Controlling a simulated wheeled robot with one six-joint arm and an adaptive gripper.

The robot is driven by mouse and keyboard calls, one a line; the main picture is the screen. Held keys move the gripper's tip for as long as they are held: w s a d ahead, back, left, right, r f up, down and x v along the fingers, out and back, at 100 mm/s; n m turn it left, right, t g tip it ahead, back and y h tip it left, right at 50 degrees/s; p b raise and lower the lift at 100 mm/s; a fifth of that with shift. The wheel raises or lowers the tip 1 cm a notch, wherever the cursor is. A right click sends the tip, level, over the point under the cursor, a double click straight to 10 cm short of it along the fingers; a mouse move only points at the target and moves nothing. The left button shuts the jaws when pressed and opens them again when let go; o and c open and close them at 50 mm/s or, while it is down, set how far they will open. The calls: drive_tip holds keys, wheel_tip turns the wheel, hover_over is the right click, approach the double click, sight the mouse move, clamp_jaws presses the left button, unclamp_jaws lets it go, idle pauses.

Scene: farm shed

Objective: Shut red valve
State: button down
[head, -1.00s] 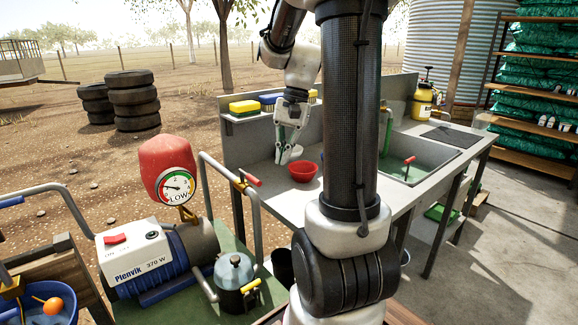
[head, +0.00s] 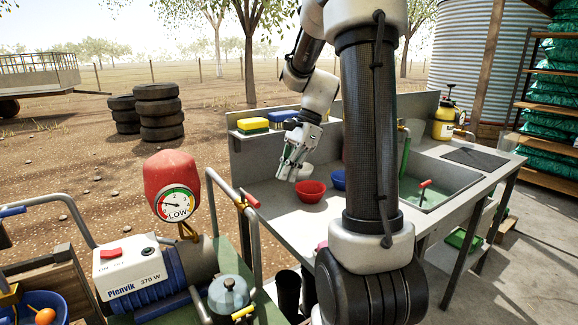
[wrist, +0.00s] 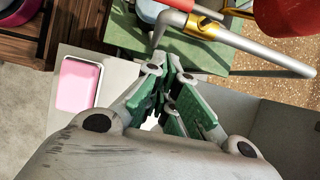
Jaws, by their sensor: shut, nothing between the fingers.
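A red-handled valve (head: 249,200) with a brass body sits on the grey pipe beside the pump. In the wrist view its brass body (wrist: 205,25) and part of the red handle (wrist: 179,5) show at the top edge. A second red lever (head: 424,184) sits on the green sink at the right. My gripper (head: 288,168) hangs over the counter, left of and behind the red bowl, apart from both levers. In the wrist view its green-padded fingers (wrist: 165,85) are shut and empty, below the pipe in the picture.
The pump's red tank (head: 170,173) and gauge (head: 177,204) stand left of the pipe. A red bowl (head: 309,191) stands on the grey counter (head: 275,203). Sponges (head: 252,125) lie on the back shelf. My arm hides part of the counter.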

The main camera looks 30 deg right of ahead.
drive_tip(key=a+f, duration=0.4)
drive_tip(key=a, duration=0.2)
drive_tip(key=shift+a, duration=0.25)
